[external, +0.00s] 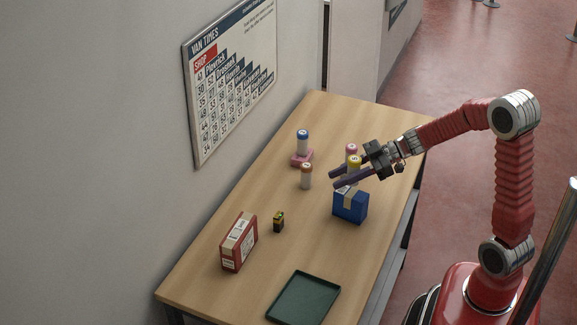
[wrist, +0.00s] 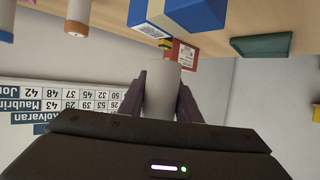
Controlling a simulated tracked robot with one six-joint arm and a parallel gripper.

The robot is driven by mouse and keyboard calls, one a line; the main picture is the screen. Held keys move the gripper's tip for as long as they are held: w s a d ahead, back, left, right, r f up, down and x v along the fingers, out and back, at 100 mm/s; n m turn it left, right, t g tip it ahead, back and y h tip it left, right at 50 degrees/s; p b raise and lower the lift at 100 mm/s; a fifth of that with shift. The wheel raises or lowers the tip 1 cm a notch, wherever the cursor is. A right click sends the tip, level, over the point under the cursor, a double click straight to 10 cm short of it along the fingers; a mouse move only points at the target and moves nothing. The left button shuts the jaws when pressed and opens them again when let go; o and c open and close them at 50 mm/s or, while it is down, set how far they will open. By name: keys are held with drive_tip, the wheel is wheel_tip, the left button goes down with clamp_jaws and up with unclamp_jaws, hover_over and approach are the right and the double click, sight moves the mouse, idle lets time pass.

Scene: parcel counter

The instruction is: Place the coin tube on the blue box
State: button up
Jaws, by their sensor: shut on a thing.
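In the wrist view the tube (wrist: 163,95) sits between the two fingers (wrist: 163,82). The blue box (external: 350,207) stands on the table, with a tan strip over its top. The gripper and tube appear above or just behind the box; the exact gap between tube and box cannot be told. The box also shows at the top of the wrist view (wrist: 205,14).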

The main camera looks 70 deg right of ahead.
sight(341, 194)
drive_tip(key=shift+f, duration=1.85)
drive_tip(key=shift+f, duration=0.1)
drive_tip(key=o, duration=1.2)
drive_tip(key=v, duration=1.2)
